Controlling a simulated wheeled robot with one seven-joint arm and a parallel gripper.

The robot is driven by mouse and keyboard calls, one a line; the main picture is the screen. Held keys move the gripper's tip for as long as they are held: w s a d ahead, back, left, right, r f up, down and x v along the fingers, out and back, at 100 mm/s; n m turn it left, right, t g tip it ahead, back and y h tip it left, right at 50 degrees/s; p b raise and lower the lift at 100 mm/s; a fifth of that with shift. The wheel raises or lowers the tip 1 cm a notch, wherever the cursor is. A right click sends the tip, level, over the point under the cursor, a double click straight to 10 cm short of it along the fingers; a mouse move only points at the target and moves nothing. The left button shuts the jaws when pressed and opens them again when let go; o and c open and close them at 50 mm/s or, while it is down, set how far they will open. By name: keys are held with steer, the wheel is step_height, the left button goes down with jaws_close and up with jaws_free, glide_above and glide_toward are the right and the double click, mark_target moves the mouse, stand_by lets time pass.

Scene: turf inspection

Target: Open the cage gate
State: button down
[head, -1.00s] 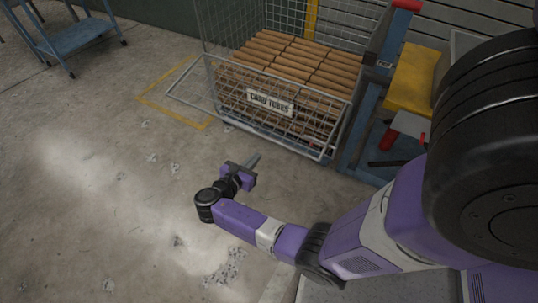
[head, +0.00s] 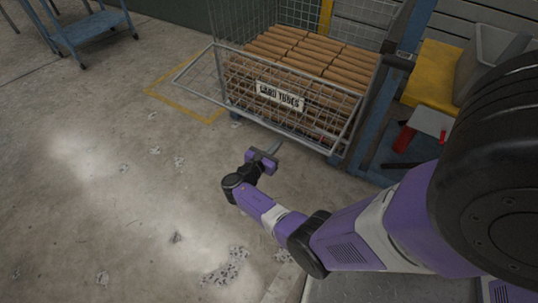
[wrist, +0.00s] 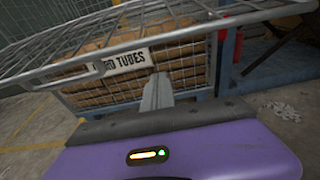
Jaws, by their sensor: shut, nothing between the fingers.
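The wire cage (head: 235,75) stands at the upper middle of the head view, with a "CARD TUBES" label (head: 280,97) on its front. Its gate (head: 190,93) is a grey wire frame, tilted outward from the front with its left corner jutting over the floor. In the wrist view the gate's rail (wrist: 200,27) crosses the upper part of the picture, in front of the tubes. My gripper (head: 275,148) is in front of the cage, low and below the gate's outer edge. Its fingers (wrist: 157,90) are shut and empty, apart from the mesh as far as I can tell.
Brown card tubes (head: 310,58) fill the cage. A blue post (head: 385,110) and a yellow-topped bench (head: 437,72) stand at the right. A blue trolley (head: 85,27) is at the upper left. The floor left of my arm is open.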

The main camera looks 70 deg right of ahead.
steer(key=shift+a+r+p, duration=0.2)
steer(key=shift+r+p, duration=0.4)
steer(key=shift+r, duration=1.35)
steer(key=shift+r, duration=0.1)
step_height(320, 180, up, 11)
steer(key=y+p, duration=0.3)
steer(key=p, duration=1.4)
glide_above(274, 126)
steer(key=s+a, duration=0.2)
steer(key=a, duration=0.1)
steer(key=shift+w+a+f+t, duration=0.1)
steer(key=shift+f+t, duration=0.1)
steer(key=shift+t, duration=0.2)
steer(key=shift+f, duration=0.1)
steer(key=w+a, duration=0.2)
steer(key=a, duration=0.7)
steer(key=shift+a+r, duration=0.15)
steer(key=shift+r, duration=0.3)
